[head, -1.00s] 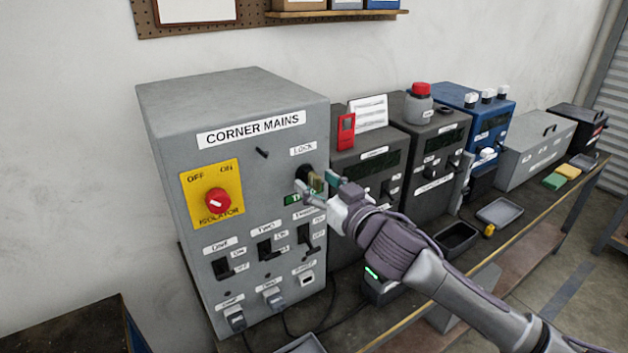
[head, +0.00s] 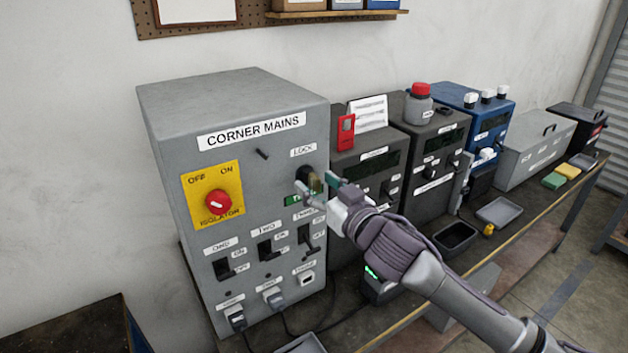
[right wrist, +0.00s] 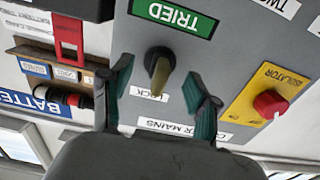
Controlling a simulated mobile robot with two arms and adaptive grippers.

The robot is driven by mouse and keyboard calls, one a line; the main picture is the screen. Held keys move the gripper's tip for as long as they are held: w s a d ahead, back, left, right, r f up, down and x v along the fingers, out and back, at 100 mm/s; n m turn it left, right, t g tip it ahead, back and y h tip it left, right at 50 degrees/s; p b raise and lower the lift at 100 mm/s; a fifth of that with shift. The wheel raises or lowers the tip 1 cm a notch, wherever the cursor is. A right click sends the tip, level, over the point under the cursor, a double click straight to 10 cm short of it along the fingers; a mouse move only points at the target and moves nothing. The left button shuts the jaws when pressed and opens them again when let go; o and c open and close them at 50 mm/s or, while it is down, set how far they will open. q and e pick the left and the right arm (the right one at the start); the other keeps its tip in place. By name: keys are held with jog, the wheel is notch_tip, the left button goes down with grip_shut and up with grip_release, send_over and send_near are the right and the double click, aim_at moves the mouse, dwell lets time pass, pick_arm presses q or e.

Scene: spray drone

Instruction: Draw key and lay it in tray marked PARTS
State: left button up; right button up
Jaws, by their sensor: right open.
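The key (right wrist: 159,78) shows a brass-coloured bow in a black round lock on the front of the grey CORNER MAINS box (head: 170,110). In the head view the key (head: 315,184) is at the LOCK label, partly behind the fingers. My right gripper (head: 318,190) is open at the lock. In the right wrist view its fingers (right wrist: 158,95) stand apart on either side of the key, with gaps to it. Several grey trays are on the bench, one at the front (head: 303,345) and one further right (head: 500,211). I cannot read a PARTS mark. My left gripper is not in view.
A red isolator knob (head: 218,202) on a yellow plate and several switches are on the box front. Dark instrument boxes (head: 432,140) stand close to its right. A dark open tray (head: 455,236) lies near the bench edge. Cables hang below the box.

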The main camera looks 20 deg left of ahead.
aim_at(319, 187)
grip_shut()
dwell(0.4)
jog(key=shift+p+v, duration=1.5)
jog(key=shift+v, duration=1.55)
